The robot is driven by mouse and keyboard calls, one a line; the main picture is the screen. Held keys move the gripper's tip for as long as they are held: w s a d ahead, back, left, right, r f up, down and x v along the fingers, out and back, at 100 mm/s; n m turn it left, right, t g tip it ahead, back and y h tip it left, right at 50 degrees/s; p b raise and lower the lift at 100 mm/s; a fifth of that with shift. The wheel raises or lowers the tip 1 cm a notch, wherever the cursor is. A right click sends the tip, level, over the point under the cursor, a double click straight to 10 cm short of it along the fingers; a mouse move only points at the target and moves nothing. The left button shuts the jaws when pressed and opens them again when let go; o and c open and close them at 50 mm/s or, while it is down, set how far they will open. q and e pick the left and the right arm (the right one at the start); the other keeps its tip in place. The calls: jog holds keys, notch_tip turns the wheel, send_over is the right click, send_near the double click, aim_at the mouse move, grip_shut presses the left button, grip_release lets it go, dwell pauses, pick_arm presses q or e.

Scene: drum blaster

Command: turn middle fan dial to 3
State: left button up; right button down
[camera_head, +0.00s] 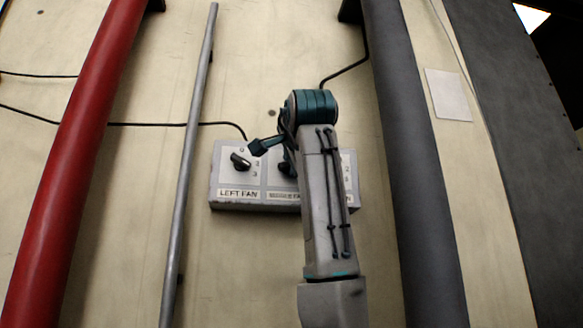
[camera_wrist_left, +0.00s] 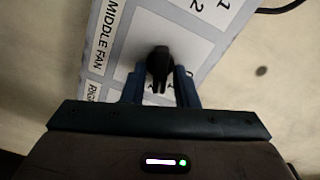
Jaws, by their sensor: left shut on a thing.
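A light grey control box (camera_head: 225,203) is fixed to the wall, with labelled fan dials. The black left fan dial (camera_head: 240,161) shows fully, with its label below. The black middle fan dial (camera_wrist_left: 160,64) is in the left wrist view, beside the "MIDDLE FAN" label and the numbers 1 and 2. My left gripper (camera_wrist_left: 160,88) is shut on this dial, with a blue finger on each side. In the head view, my arm hides most of the middle dial and the right part of the box. Which number the middle dial points to cannot be told.
A thin grey pipe (camera_head: 190,130) runs just left of the box. A thick red pipe (camera_head: 75,150) is farther left, and a thick dark grey pipe (camera_head: 415,170) is to the right. Black cables (camera_head: 145,124) cross the wall.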

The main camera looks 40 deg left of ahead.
pick_arm(q)
jog(key=shift+f+m+b, duration=0.15)
jog(key=shift+m+b, duration=0.95)
jog(key=shift+m, duration=1.4)
jog(key=shift+f+m+b, duration=0.1)
jog(key=shift+m+b, duration=1)
jog(key=shift+m, duration=1.4)
pick_arm(e)
jog(key=w+a+r, duration=0.1)
jog(key=w+r, duration=0.8)
jog(key=w, duration=0.1)
jog(key=shift+a+r, duration=0.2)
jog(key=shift+a, duration=0.15)
pick_arm(q)
jog(key=o, duration=0.7)
jog(key=shift+d, duration=0.1)
